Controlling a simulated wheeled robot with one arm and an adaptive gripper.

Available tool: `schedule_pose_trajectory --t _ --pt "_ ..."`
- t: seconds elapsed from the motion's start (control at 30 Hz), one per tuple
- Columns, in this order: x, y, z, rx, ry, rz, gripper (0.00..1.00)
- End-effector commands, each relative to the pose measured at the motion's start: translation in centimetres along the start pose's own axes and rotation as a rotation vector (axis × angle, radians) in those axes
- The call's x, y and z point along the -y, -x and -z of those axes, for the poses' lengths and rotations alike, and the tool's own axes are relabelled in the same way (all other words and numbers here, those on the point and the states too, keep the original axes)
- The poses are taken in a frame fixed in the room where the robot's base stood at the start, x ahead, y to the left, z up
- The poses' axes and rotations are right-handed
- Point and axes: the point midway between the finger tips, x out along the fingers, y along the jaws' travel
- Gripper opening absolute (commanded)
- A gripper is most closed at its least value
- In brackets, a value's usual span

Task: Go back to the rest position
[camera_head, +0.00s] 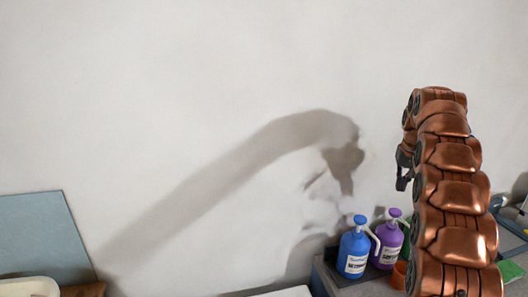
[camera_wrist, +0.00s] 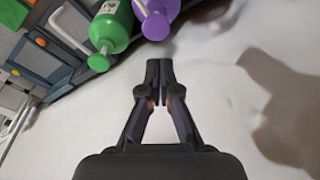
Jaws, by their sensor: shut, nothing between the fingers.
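My gripper (camera_wrist: 159,68) is shut and empty in the wrist view, its two dark fingertips together. In the head view my gripper (camera_head: 403,183) hangs at the end of my copper arm, partly hidden by the arm, in front of the pale wall. It is above and beside the bottles on the surface below and touches none of them that I can see.
A blue bottle (camera_head: 354,249) and a purple bottle (camera_head: 389,242) stand at the lower right. A green bottle (camera_wrist: 112,27) shows beside the purple one (camera_wrist: 157,18) in the wrist view. An orange cup (camera_head: 399,274) is near them. A grey-blue panel (camera_head: 42,238) is at left.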

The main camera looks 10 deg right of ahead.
Motion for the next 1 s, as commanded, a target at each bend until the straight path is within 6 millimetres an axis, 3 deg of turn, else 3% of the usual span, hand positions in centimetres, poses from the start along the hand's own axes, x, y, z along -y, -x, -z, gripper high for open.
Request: schedule_pose_trajectory --t 0.17,0.47,1.0 --pt "2.6 1.4 -2.5 0.024 0.025 0.004 0.0" --pt "6.9 3.2 -8.8 0.082 0.072 0.011 0.0" --pt "12.2 4.7 -23.4 0.178 0.168 0.02 0.0"
